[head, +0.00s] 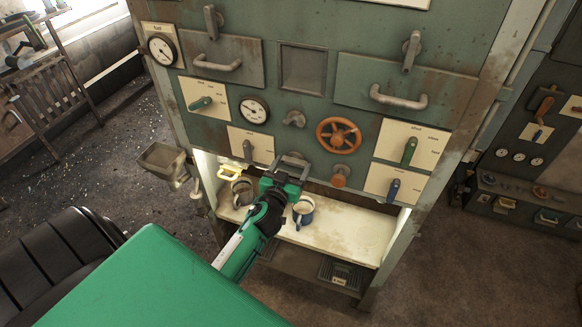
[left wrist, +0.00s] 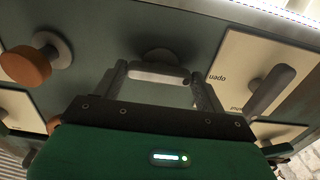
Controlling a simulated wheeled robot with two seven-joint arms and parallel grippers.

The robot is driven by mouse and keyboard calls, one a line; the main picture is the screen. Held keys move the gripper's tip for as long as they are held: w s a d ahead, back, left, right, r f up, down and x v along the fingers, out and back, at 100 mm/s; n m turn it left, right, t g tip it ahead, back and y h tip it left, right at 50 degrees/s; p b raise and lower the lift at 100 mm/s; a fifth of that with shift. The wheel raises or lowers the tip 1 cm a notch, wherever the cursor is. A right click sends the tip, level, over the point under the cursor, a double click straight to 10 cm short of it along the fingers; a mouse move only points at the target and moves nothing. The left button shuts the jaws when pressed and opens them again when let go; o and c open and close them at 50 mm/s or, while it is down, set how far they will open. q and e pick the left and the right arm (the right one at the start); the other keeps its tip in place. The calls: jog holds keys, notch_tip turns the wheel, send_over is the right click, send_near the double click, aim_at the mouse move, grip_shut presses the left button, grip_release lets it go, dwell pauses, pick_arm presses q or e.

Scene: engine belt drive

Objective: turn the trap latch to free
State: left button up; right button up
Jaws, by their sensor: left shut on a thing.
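My left gripper (head: 291,160) is at the lower middle of the green panel (head: 310,90), between a plate with a grey lever on its left and an orange knob on its right. In the left wrist view its fingers stand on both sides of a short grey bar handle (left wrist: 155,73) on a round base, and the jaws are shut on it. I take this handle for the trap latch; no label on it is readable. In the head view the gripper hides it. My right gripper is not in view.
Close by are the orange knob (head: 340,175), an orange handwheel (head: 339,136) and the grey lever (head: 248,151) on an open/shut plate (left wrist: 230,62).

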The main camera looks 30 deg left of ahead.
pick_arm(q)
jog(key=shift+m, duration=0.4)
jog(key=m, duration=0.2)
jog(key=shift+m, duration=0.3)
jog(key=m, duration=0.5)
jog(key=shift+b, duration=0.4)
jog(key=m, duration=0.8)
jog(key=shift+m, duration=0.8)
jog(key=o, duration=1)
